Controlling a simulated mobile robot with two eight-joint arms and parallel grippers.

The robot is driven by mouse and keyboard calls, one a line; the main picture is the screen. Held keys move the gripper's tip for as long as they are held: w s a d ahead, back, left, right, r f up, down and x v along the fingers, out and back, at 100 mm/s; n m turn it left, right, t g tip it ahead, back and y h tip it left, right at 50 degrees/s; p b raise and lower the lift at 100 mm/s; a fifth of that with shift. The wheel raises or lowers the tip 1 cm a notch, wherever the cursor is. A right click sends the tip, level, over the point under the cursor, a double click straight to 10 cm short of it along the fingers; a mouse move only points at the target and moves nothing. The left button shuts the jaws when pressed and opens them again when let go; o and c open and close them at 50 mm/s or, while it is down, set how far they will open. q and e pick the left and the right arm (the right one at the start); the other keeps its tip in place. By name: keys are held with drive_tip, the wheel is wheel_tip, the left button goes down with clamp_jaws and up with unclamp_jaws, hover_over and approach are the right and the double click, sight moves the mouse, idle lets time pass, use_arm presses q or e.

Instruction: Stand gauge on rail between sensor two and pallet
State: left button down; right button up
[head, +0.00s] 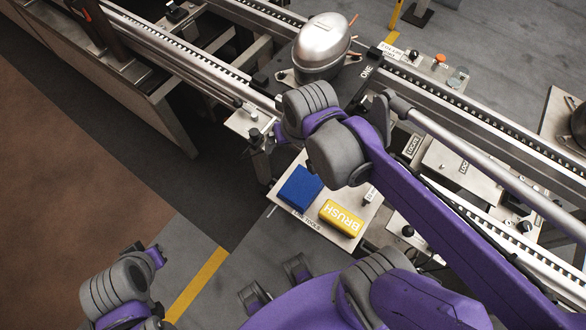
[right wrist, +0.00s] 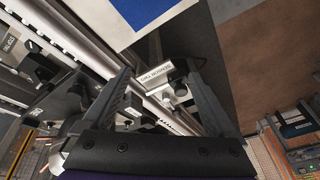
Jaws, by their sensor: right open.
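My right gripper (head: 281,132) reaches down beside the rail in the head view, its fingers mostly hidden by my wrist. In the right wrist view my right gripper (right wrist: 160,78) is open, fingers spread, with nothing clamped. A pale labelled block (right wrist: 153,76) shows between and beyond the fingertips; its label is too small to read surely. The rail (head: 240,88) runs diagonally past it. A dark pallet (head: 352,86) marked ONE carries a silver compressor (head: 322,46). I cannot pick out the gauge or sensor two with certainty.
A pale tool plate (head: 349,243) holds a blue block (head: 300,188) and a yellow brush block (head: 341,217). The blue block (right wrist: 143,10) also shows at the wrist view's top. A second rail (head: 480,116) continues right. Floor (head: 90,190) at left is clear.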

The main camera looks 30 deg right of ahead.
drive_tip(key=s+f+n, duration=0.1)
drive_tip(key=s+a+f+n+t, duration=0.1)
drive_tip(key=s, duration=0.1)
drive_tip(key=s+f+n, duration=0.1)
drive_tip(key=s+f, duration=0.1)
drive_tip(key=shift+a+t, duration=0.25)
drive_tip(key=shift+t, duration=0.15)
